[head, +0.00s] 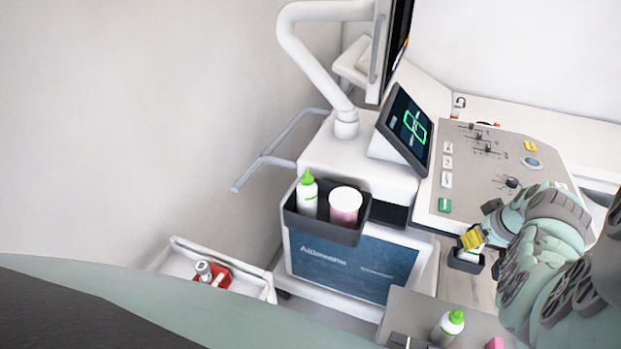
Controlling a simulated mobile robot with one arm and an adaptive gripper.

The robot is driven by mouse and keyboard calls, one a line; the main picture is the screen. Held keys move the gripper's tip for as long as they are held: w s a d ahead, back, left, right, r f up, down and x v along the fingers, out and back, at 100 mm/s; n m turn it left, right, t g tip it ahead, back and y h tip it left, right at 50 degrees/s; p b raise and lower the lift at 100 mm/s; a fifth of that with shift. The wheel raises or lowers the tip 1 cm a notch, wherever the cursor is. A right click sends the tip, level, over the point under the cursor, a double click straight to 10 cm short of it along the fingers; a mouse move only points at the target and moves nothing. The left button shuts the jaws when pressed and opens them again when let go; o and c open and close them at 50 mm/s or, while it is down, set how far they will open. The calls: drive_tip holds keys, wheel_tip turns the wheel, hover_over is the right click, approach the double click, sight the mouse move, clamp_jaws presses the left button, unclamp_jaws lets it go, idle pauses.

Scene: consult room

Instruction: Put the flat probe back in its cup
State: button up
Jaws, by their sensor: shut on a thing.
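My gripper (484,226) is at the right, beside the front edge of the ultrasound machine's control panel. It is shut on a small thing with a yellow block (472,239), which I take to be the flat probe. A pale part with a bit of green shows just below the yellow block. A dark cup (465,265) on the panel's side sits directly under it. I cannot tell whether the pale part belongs to the probe, or whether the probe is inside the cup or just above it. My arm hides what lies to the right.
A dark bin (327,231) on the machine holds a green-capped bottle (307,194) and a pink-and-white tub (345,206). A tilted touchscreen (407,127) stands behind the panel (480,165). Another green-capped bottle (448,328) stands low in front. A white drawer (253,285) holds a red tray (219,280).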

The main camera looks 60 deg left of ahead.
idle(0.3)
drive_tip(key=o, duration=1)
